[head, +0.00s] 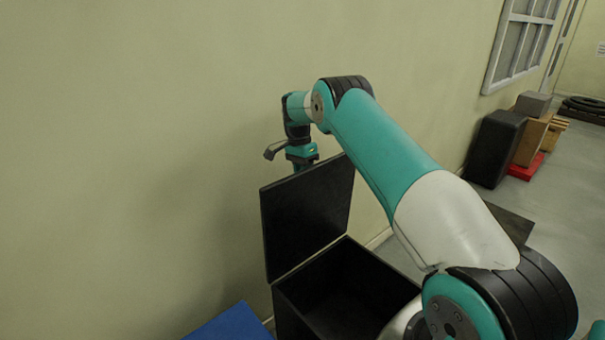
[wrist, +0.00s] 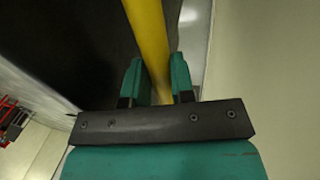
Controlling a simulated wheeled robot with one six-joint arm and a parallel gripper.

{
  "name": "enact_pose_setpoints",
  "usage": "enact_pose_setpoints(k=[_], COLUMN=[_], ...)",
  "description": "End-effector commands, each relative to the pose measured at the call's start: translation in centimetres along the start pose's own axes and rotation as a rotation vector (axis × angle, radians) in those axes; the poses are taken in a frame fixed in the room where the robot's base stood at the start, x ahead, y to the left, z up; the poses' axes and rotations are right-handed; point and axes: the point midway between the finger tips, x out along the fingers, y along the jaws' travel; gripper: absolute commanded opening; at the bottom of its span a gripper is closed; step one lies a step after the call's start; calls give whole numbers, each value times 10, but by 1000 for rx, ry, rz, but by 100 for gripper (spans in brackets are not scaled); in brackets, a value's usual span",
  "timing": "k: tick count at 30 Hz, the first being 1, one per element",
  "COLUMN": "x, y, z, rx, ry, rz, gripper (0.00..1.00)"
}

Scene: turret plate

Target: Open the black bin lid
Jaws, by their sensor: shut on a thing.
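The black bin (head: 345,300) stands below my arm against the wall side, its dark inside showing. Its black lid (head: 305,215) is raised, standing nearly upright on the bin's left edge. My gripper (wrist: 158,78) is shut on a yellow bar (wrist: 147,30), with one teal finger on each side of it. The dark surface beside the bar in the wrist view looks like the lid (wrist: 75,40). In the head view my gripper (head: 302,155) is at the lid's upper edge, and its fingertips and the bar are hidden behind the lid.
A plain wall (head: 130,120) runs close behind the lid and my wrist. A blue object (head: 232,325) sits left of the bin at the bottom. Dark and brown boxes (head: 497,148) stand along the wall farther right.

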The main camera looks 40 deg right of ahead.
Motion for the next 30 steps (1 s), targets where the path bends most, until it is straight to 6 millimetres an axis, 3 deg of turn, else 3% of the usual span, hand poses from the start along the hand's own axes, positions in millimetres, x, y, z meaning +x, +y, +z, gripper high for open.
enact_pose_setpoints(k=[1,6,7,10,22,26,30], x=[9,9,9,8,-6,-30,-69], y=[1,1,1,1,0,-1,1], z=[3,4,4,3,2,2,2], rx=[-9,-10,-10,-8,-2,-2,-3], ry=[-6,-6,-6,-5,-1,-2,-3], rz=[15,16,16,14,6,3,7], gripper=[0,0,28,48,48,48,48])
